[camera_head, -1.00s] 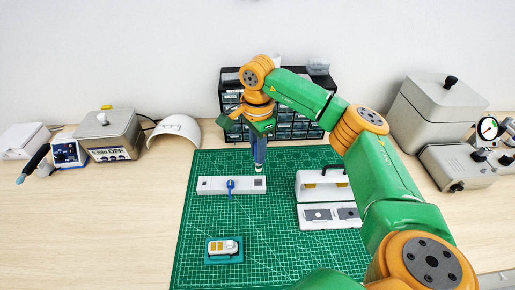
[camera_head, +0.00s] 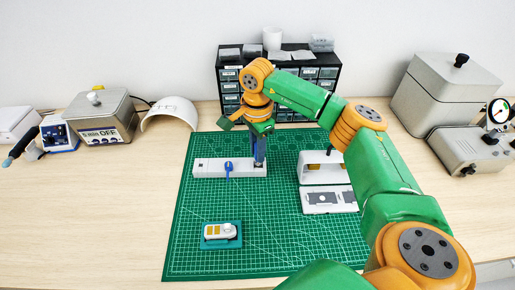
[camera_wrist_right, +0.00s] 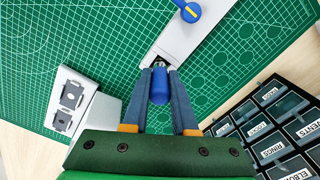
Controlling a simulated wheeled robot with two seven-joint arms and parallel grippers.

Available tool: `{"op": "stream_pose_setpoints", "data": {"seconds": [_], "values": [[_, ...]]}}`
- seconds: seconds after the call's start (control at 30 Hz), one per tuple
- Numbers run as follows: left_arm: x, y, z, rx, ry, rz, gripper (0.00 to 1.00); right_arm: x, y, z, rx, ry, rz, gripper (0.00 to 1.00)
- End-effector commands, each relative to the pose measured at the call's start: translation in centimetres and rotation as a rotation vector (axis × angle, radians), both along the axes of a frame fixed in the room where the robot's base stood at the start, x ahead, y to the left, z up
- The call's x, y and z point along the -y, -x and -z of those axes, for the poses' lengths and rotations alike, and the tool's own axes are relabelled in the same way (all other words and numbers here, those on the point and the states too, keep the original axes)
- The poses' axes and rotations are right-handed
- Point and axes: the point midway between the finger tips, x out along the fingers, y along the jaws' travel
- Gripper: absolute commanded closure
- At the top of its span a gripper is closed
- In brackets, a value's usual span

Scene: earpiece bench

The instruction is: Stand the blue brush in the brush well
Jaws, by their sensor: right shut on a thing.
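My right gripper (camera_head: 259,158) is shut on the blue brush, upright over the right end of the long white block (camera_head: 205,168). In the right wrist view the brush's blue handle (camera_wrist_right: 159,88) sits between the two fingers (camera_wrist_right: 159,74), its metal neck pointing down at the dark square brush well (camera_wrist_right: 152,61) in the block. Whether the tip is inside the well or just above it I cannot tell. In the head view the fingers hide the brush and the well. A blue knob (camera_head: 228,168) stands on the block's middle. My left gripper is out of view.
A teal holder with a small white device (camera_head: 219,233) lies on the green mat (camera_head: 270,230). An open white case (camera_head: 326,200) is at the right. A black drawer cabinet (camera_head: 322,72) stands close behind the gripper. The mat's front middle is clear.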

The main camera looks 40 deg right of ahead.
Motion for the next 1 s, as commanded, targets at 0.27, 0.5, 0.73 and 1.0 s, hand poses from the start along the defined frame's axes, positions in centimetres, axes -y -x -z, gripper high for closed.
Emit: {"op": "stream_pose_setpoints", "data": {"seconds": [0.27, 0.5, 0.73, 1.0], "values": [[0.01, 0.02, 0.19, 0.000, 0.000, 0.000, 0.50, 0.00, 0.00, 0.28, 0.000, 0.000, 0.000, 1.00], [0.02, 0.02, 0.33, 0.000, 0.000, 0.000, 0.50, 0.00, 0.00, 0.53, 0.000, 0.000, 0.000, 1.00], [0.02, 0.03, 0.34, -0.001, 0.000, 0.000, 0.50, 0.00, 0.00, 0.57, 0.000, 0.000, 0.000, 0.58], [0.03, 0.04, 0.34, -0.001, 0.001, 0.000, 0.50, -0.01, 0.00, 0.56, 0.000, 0.000, 0.000, 0.39]]}}
